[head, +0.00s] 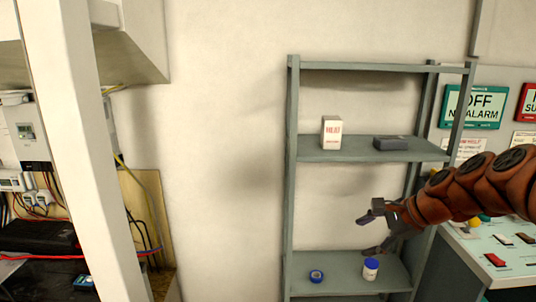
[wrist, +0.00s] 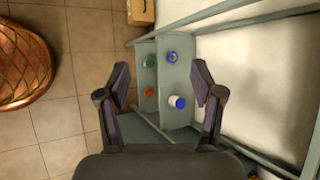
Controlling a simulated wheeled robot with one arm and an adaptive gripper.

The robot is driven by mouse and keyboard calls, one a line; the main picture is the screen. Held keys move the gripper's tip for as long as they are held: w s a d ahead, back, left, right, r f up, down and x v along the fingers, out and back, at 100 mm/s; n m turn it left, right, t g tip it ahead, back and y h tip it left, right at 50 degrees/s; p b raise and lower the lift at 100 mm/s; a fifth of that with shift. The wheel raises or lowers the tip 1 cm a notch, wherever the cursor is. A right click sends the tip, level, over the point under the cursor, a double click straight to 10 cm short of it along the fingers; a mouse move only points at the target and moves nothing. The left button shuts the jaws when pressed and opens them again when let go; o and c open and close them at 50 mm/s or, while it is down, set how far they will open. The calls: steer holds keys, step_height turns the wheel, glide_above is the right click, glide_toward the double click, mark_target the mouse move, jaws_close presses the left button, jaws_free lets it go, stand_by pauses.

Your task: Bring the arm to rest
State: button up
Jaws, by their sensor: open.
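My arm reaches in from the right edge of the head view, and my gripper (head: 364,234) is at its end, in front of the grey shelf rack (head: 292,180). The gripper points left, above the lower shelf in the picture. In the wrist view my gripper (wrist: 161,82) has its two dark fingers spread wide, with nothing between them. The rack's shelves show beyond and below the fingers. No object touches the fingers.
The rack holds a white box (head: 332,132), a dark grey box (head: 391,143), a blue roll (head: 316,276) and a blue-lidded white bottle (head: 370,269). A control panel (head: 512,254) stands under my arm at right. A white post (head: 85,150) stands left.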

steer(key=s+a+f+n+g+h, duration=0.1)
steer(key=s+a+f+n+g, duration=0.15)
steer(key=s+a+n, duration=0.45)
steer(key=s+a+f+n+g+h, duration=0.1)
steer(key=s+a+f+n+g, duration=0.15)
steer(key=s, duration=0.85)
steer(key=s+d+f+n+h, duration=0.1)
steer(key=s+n, duration=0.1)
steer(key=s, duration=0.3)
steer(key=s+d+f+n+g+h+p, duration=0.1)
steer(key=s+f+n, duration=0.1)
steer(key=s, duration=0.4)
steer(key=s+d+f+n+g+h, duration=0.1)
steer(key=s+n+h, duration=0.1)
steer(key=s, duration=0.3)
steer(key=shift+s+d+f+n, duration=0.15)
steer(key=shift+d+f+n, duration=0.15)
steer(key=shift+n, duration=0.25)
steer(key=shift+c, duration=0.4)
